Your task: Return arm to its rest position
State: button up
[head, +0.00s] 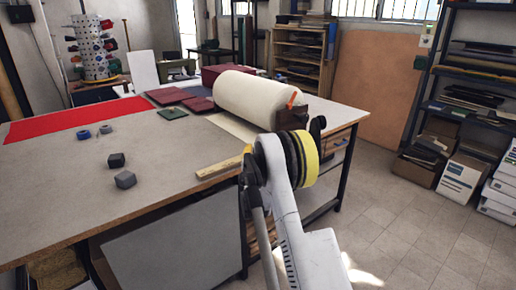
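My arm rises from the bottom of the head view. Its white link and black-and-yellow joint stand in front of the worktable's near right corner. A small black part (318,128) shows just beyond the joint and may belong to my gripper. Its fingers cannot be made out, and I cannot tell whether it holds anything. The worktable (120,200) is to the left of the arm and behind it, with its right end partly hidden by the joint.
The table bears a cream fabric roll (250,98), red cloth (75,120), dark folded covers (190,98), two grey blocks (125,180), blue rings (84,134) and a wooden strip (218,168). Shelves (465,100) and boxes (460,177) stand right. The tiled floor (410,235) between is clear.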

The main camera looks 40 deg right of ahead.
dwell(0.3)
jog(key=s+a+r+m+g+y, duration=0.3)
jog(key=s+a+r+m, duration=1.05)
jog(key=a, duration=0.25)
jog(key=s+a+f+m+g+y, duration=0.1)
jog(key=s+a+f+m+y, duration=0.1)
jog(key=s+a, duration=0.6)
jog(key=s+a+f+m+g+y, duration=0.1)
jog(key=s+a+f+m+y, duration=0.2)
jog(key=s+a+m, duration=0.4)
jog(key=s+a+f+m+g+y, duration=0.1)
jog(key=s+a+f+m+y, duration=0.2)
jog(key=s+a, duration=0.7)
jog(key=s+m+y, duration=0.1)
jog(key=s+m, duration=0.1)
jog(key=s, duration=0.2)
jog(key=shift+f, duration=0.2)
jog(key=shift+d, duration=0.1)
